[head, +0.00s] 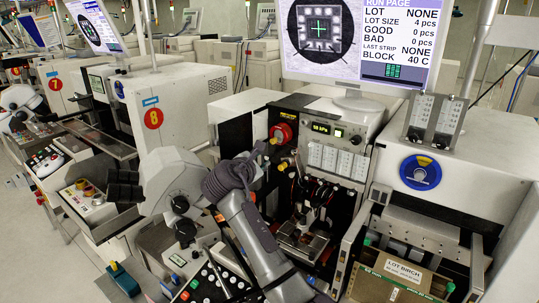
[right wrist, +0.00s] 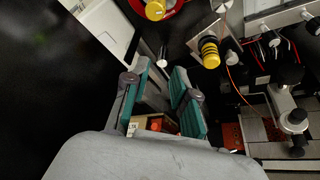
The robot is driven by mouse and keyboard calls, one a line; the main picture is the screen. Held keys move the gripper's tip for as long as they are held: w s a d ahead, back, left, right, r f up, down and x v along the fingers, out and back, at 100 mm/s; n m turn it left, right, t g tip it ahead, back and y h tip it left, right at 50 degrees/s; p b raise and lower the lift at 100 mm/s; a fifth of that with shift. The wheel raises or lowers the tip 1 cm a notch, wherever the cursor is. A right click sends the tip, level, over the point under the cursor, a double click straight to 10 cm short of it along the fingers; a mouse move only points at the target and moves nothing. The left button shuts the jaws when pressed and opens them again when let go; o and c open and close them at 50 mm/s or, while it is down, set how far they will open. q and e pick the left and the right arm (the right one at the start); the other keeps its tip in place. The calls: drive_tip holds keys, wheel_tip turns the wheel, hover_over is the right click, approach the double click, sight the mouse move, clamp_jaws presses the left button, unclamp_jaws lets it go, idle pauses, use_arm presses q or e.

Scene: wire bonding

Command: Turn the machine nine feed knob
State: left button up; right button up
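The machine in the middle of the head view carries a yellow-tipped knob (head: 283,167) on its dark front panel. In the right wrist view a yellow-and-black knob (right wrist: 210,52) stands ahead and to the right of my fingers. I cannot read which control is labelled feed. My right gripper (head: 262,150) is near the red disc (head: 281,132) on the panel. In the right wrist view my right gripper (right wrist: 158,75) has its green-padded fingers apart with no knob held between them. My left gripper is not in view.
A microscope (head: 172,185) stands left of my right arm. A monitor (head: 355,40) is above. A blue dial (head: 420,172) and a cardboard box (head: 390,283) are at the right. Machine eight (head: 170,100) stands at the left. A gauge display (head: 328,129) sits above the panel.

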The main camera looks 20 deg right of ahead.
sight(267, 158)
drive_tip(key=x, duration=0.2)
drive_tip(key=p+x, duration=0.1)
drive_tip(key=x, duration=0.4)
drive_tip(key=shift+w+d+f+p, duration=0.15)
drive_tip(key=shift+f+p, duration=0.15)
drive_tip(key=shift+f, duration=0.05)
clamp_jaws()
